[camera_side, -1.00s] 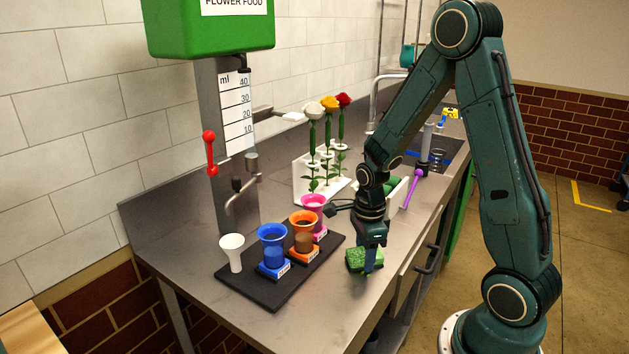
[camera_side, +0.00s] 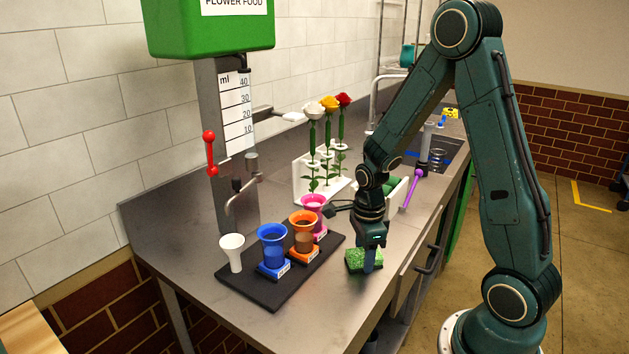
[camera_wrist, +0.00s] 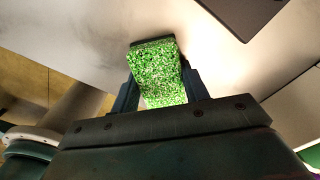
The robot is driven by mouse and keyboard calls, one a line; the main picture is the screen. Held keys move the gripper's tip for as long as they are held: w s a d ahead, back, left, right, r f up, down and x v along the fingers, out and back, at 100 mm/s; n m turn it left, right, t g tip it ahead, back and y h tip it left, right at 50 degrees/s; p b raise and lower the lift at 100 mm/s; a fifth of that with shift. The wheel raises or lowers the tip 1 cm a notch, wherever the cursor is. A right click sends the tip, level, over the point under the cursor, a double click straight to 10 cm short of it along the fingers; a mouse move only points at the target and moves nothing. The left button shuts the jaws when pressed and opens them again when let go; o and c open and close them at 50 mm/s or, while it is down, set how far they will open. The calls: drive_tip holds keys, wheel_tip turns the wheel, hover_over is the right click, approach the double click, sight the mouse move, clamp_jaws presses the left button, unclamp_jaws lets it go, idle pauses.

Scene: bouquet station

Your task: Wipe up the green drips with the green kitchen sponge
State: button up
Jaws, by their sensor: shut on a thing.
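The green kitchen sponge (camera_side: 356,259) is at the counter top, to the right of the black tray, in the side view. My gripper (camera_side: 370,262) points down and is shut on the sponge. In the wrist view the speckled green sponge (camera_wrist: 160,72) sits between the two fingers of my gripper (camera_wrist: 163,88). Whether its underside touches the counter is hard to tell. I cannot make out green drips in either view; the sponge and my gripper may hide some.
A black tray (camera_side: 258,289) holds a white cup (camera_side: 232,252), a blue vase (camera_side: 272,243), an orange vase (camera_side: 304,230) and a pink vase (camera_side: 314,206). Behind stands a white rack (camera_side: 305,189) with three roses. A dispenser (camera_side: 226,120) stands at left. The front counter is clear.

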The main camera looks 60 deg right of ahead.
drive_tip(key=shift+d, duration=2)
wheel_tip(320, 180, up, 8)
drive_tip(key=shift+a, duration=0.15)
drive_tip(key=shift+r, duration=0.1)
